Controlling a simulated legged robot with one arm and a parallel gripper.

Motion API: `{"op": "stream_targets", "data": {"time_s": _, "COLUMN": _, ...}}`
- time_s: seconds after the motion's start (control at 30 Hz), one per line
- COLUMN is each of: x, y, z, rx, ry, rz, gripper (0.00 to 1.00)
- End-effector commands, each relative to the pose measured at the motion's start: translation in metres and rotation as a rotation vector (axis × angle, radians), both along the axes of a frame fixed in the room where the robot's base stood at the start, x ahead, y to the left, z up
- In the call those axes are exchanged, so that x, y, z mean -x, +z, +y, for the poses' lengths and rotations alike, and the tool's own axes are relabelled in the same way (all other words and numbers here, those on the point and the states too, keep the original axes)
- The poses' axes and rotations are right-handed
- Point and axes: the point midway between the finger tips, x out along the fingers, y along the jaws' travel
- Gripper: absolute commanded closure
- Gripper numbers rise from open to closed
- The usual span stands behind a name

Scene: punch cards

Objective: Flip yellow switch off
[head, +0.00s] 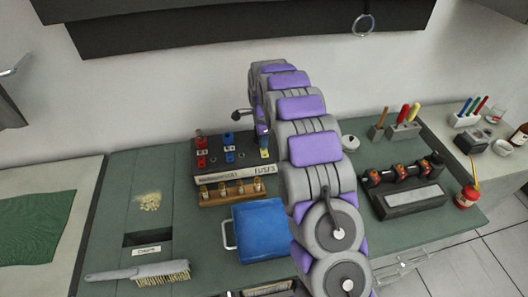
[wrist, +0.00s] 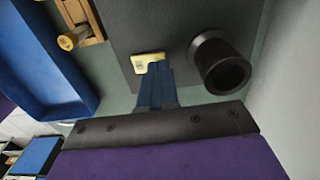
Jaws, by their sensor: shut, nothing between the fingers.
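The dark switch panel (head: 222,160) stands at the back of the green bench, with red, blue and yellow switches in a row. The yellow switch (head: 264,154) is at its right end, partly hidden by my arm. In the wrist view the yellow part (wrist: 149,62) shows right at the tips of my gripper (wrist: 153,70). My gripper is shut and empty, its fingers pointing at the yellow part. They overlap its lower edge in the picture; I cannot tell whether they touch. The switch's on or off position is not clear.
A red switch (head: 201,142) and a blue switch (head: 229,139) stand left of the yellow one. A wooden fuse rack (head: 232,193) and a blue bin (head: 260,230) are in front. A black cylinder (wrist: 220,66) is close to my fingers. A brush (head: 140,272) lies at front left.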

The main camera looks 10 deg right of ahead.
Motion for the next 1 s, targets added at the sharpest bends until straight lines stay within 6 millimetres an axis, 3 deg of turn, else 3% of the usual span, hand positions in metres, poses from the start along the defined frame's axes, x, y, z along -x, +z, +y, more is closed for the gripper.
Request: {"op": "stream_targets", "data": {"time_s": 1.0, "x": 0.000, "y": -0.014, "z": 0.000, "rx": 0.000, "ry": 0.000, "rz": 0.001, "gripper": 1.00}}
